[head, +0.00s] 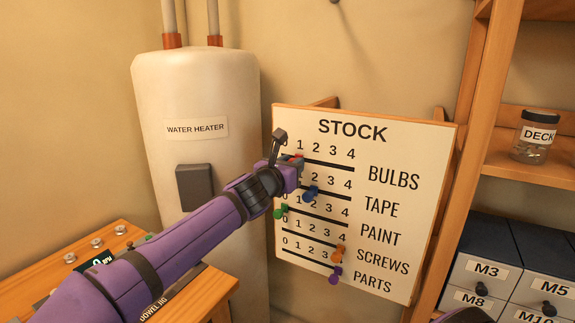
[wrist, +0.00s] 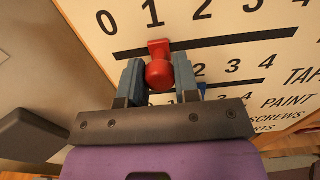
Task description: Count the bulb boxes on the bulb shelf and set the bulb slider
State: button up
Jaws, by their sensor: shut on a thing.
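The STOCK board (head: 440,180) stands in front of the wall, with slots labelled BULBS, TAPE, PAINT, SCREWS and PARTS. My gripper (head: 294,163) is at the top slot, the BULBS row. In the wrist view its two grey fingers are shut around the red bulb slider knob (wrist: 159,73). The knob stands on the slot just below the number 1. The red knob (head: 298,157) shows only partly in the head view, behind my gripper. No bulb shelf or bulb boxes are in view.
Lower sliders are blue (head: 310,193), green (head: 280,212), orange (head: 322,257) and purple (head: 335,276). A water heater (head: 195,90) stands behind my arm. A wooden shelf (head: 505,170) with a DECK jar (head: 533,138) and labelled drawers (head: 485,272) is right. A bench (head: 205,292) is lower left.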

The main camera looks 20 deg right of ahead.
jog(key=shift+s+d, duration=0.6)
jog(key=shift+s, duration=0.25)
jog(key=shift+s+d, duration=0.6)
jog(key=shift+s, duration=0.2)
jog(key=o, duration=1.5)
jog(key=shift+s+a, duration=0.2)
jog(key=shift+a, duration=0.1)
jog(key=v, duration=0.8)
jog(key=shift+s+a, duration=0.25)
jog(key=shift+a, duration=0.05)
